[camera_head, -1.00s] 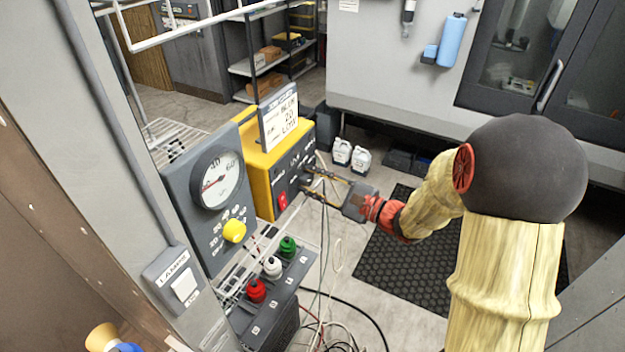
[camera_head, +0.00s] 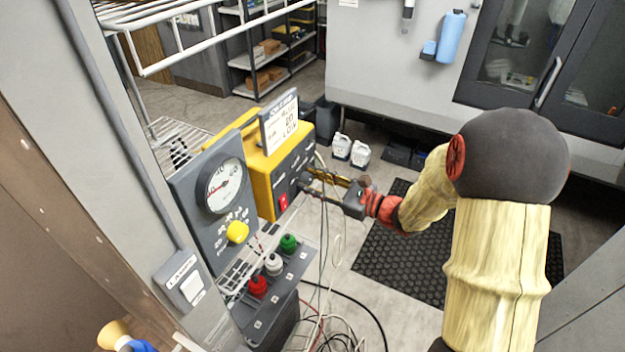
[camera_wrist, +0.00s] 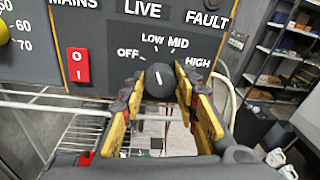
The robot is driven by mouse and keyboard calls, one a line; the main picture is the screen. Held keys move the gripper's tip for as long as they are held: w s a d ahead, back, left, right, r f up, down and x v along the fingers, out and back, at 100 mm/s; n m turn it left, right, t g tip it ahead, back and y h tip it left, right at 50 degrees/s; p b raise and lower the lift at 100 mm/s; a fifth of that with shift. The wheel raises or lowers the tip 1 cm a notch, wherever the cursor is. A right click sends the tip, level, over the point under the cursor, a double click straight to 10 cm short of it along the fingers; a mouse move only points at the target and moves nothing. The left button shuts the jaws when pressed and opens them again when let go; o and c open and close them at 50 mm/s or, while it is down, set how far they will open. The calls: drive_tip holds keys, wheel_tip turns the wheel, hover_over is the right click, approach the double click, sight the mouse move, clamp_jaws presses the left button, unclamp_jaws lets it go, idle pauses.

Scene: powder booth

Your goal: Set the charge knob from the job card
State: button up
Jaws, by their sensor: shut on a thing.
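The charge knob (camera_wrist: 160,77) is a round black knob with a white line, on the dark front of a yellow unit (camera_head: 262,178). OFF, LOW, MID and HIGH are printed around it. Its line points nearly straight up, toward the LOW and MID marks; which one I cannot tell. My gripper (camera_wrist: 159,88) is shut on the knob, one yellow finger on each side; in the head view, my gripper (camera_head: 312,183) reaches the panel from the right. The job card (camera_head: 281,122) stands on the unit; its blurred lines seem to read BLUE, 20 and LOW.
A red mains switch (camera_wrist: 78,65) is left of the knob. A grey gauge panel (camera_head: 208,200) with a yellow knob (camera_head: 237,232) stands beside the unit. Red, white and green plugs (camera_head: 273,264) sit below. Cables hang under the unit; a dark mat (camera_head: 400,270) lies on open floor.

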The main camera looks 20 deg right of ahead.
idle(0.3)
drive_tip(key=o, duration=1.1)
drive_tip(key=shift+o, duration=0.3)
drive_tip(key=f+v, duration=0.1)
drive_tip(key=v, duration=1.1)
drive_tip(key=shift+r, duration=0.45)
